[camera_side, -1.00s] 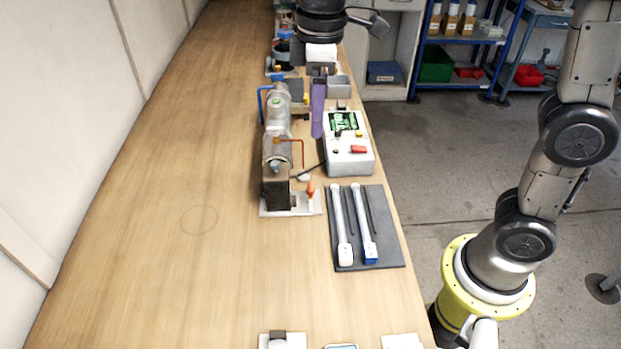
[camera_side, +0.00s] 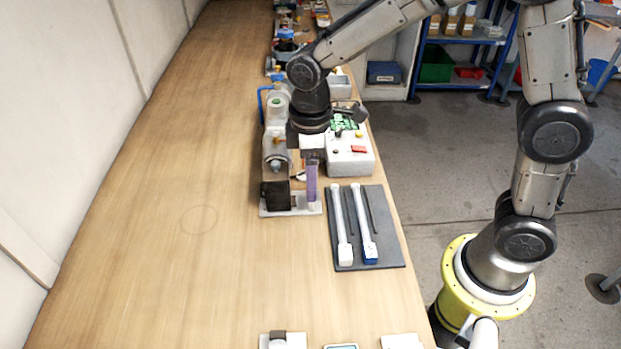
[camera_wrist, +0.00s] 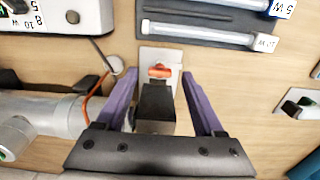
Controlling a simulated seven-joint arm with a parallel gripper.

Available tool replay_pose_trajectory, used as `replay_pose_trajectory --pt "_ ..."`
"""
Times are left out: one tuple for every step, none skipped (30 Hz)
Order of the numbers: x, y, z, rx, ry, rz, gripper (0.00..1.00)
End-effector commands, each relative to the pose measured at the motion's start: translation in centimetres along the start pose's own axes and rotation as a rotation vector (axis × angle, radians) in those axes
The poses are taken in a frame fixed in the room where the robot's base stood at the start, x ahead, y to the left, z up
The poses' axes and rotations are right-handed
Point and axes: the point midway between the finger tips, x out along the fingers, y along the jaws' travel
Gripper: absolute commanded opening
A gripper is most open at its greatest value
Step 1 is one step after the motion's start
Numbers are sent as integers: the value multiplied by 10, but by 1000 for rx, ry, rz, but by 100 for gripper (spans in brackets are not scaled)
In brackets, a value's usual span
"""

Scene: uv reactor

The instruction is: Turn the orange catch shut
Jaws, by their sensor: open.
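The orange catch (camera_wrist: 160,71) shows in the wrist view on a white base plate (camera_wrist: 150,54), just beyond a black block (camera_wrist: 155,103) at the end of the grey reactor cylinder (camera_wrist: 45,115). My gripper (camera_wrist: 159,75) is open, with its purple fingers apart on either side of the block and the catch. I cannot tell whether a finger touches either one. In the side view my gripper (camera_side: 312,184) points down over the right part of the base plate (camera_side: 275,212), and its finger hides the catch. The reactor (camera_side: 275,158) stands to its left.
A control box (camera_side: 350,158) with a red button stands right of the reactor. Two lamp tubes (camera_side: 341,225) lie on a dark mat (camera_side: 385,240) in front. A thin orange rod (camera_wrist: 95,92) bends beside the left finger. The table left of the reactor is clear.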

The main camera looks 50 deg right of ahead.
Motion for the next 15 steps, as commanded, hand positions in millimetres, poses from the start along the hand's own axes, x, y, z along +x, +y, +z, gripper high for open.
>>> replay_pose_trajectory --pt "4 0 0 0 -1 0 70" --pt "6 0 0 0 -1 -1 70" --pt "8 0 0 0 -1 -1 70" --pt "9 0 0 0 -1 -1 70" --pt "9 0 0 0 -1 0 70" --pt "10 0 0 0 0 0 70" --pt "10 0 0 0 0 0 70" --pt "10 0 0 0 0 0 70" --pt "10 0 0 0 0 0 70" --pt "10 0 0 0 0 0 70" --pt "10 0 0 0 0 0 70" --pt "10 0 0 0 0 0 70" --pt "10 0 0 0 0 0 68" --pt "10 0 0 0 0 0 63" --pt "10 0 0 0 0 0 56"
